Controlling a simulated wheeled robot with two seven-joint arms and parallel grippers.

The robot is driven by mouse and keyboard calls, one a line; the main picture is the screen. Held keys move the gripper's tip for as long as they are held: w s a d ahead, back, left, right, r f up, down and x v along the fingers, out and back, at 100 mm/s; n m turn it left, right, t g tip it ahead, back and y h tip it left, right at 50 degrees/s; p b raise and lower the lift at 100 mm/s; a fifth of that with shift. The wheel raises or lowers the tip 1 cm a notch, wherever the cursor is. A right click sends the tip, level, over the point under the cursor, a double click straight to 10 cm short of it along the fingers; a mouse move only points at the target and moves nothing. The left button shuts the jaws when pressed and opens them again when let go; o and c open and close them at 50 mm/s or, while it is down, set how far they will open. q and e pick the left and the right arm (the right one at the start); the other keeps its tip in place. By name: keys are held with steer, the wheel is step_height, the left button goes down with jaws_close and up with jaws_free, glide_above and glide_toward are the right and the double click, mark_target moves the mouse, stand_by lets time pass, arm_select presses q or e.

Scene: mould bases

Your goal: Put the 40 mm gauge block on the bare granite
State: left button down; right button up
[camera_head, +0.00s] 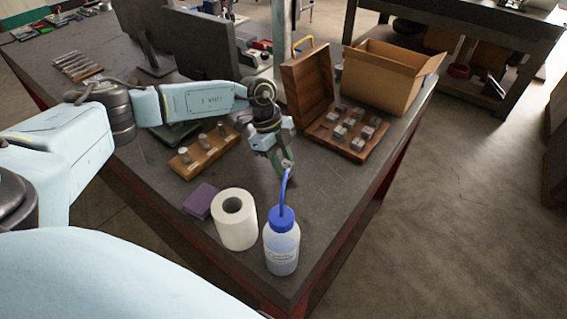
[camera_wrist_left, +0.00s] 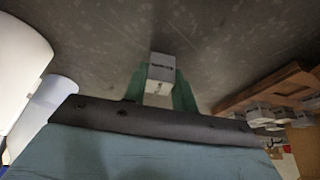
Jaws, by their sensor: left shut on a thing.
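My left gripper (camera_head: 284,167) is over the dark grey speckled top (camera_head: 330,190), between the open wooden case and the blue-capped bottle. In the left wrist view its green fingers are shut on a small pale grey gauge block (camera_wrist_left: 161,74) with dark marks too small to read. I cannot tell whether the block touches the surface. The wooden case (camera_head: 309,83) has its lid up, and several grey blocks (camera_head: 345,127) sit in it; some also show at the right of the left wrist view (camera_wrist_left: 262,112). My right gripper is not in view.
A blue-capped bottle (camera_head: 282,249), a white paper roll (camera_head: 234,221) and a purple pad (camera_head: 201,201) stand near the front corner. A wooden stand with metal pieces (camera_head: 205,155) is left of the gripper. A cardboard box (camera_head: 385,78) is behind the case.

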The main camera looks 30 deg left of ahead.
arm_select(q)
steer(key=shift+w+f, duration=0.1)
steer(key=shift+f, duration=0.2)
steer(key=c, duration=1.1)
jaws_free()
steer(key=shift+f, duration=0.1)
steer(key=b+v, duration=0.1)
steer(key=v, duration=1.1)
